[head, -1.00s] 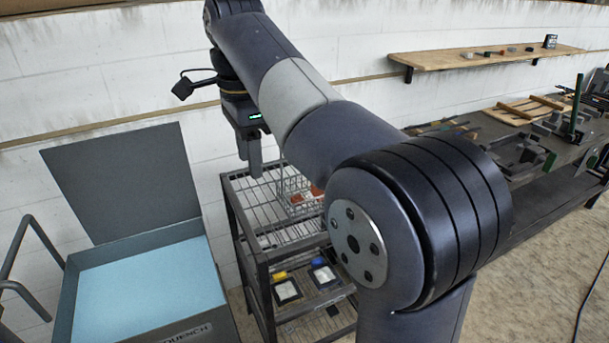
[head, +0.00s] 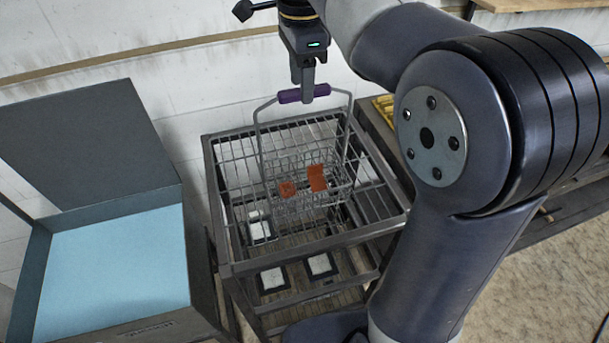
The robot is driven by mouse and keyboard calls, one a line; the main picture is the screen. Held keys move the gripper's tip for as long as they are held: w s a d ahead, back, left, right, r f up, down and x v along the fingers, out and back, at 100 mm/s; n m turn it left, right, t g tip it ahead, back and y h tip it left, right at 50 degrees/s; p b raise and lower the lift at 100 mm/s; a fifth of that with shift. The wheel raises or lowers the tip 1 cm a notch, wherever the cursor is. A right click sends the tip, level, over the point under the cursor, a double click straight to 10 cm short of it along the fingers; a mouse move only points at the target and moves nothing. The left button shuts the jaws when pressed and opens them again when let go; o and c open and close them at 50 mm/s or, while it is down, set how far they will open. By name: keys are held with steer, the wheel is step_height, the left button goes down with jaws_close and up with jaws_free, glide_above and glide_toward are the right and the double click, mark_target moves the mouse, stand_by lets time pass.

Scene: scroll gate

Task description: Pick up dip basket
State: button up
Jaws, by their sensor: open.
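The dip basket (head: 282,211) is a wire basket standing on the top rack of a dark cart. Its tall wire bail stands upright with a purple grip (head: 289,97) at the top. Two orange-red pieces lie in the basket. My gripper (head: 306,92) points down at the purple grip, its fingers overlapping the middle of it in the head view. The jaws are open. Whether the fingers touch the grip or straddle it fully cannot be told.
The cart (head: 228,270) has a lower shelf with several white-and-black items. At the left stands a quench tank (head: 115,265) with pale blue liquid and a raised lid (head: 85,150). A white wall is behind. A workbench runs at the right, partly behind my arm.

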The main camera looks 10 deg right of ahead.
steer(key=shift+w+d+f, duration=0.15)
steer(key=shift+w+f, duration=0.05)
steer(key=shift+f, duration=1.1)
steer(key=shift+w+d+f, duration=0.15)
steer(key=shift+f, duration=1.1)
steer(key=shift+r+p, duration=0.1)
steer(key=shift+p, duration=0.2)
jaws_close()
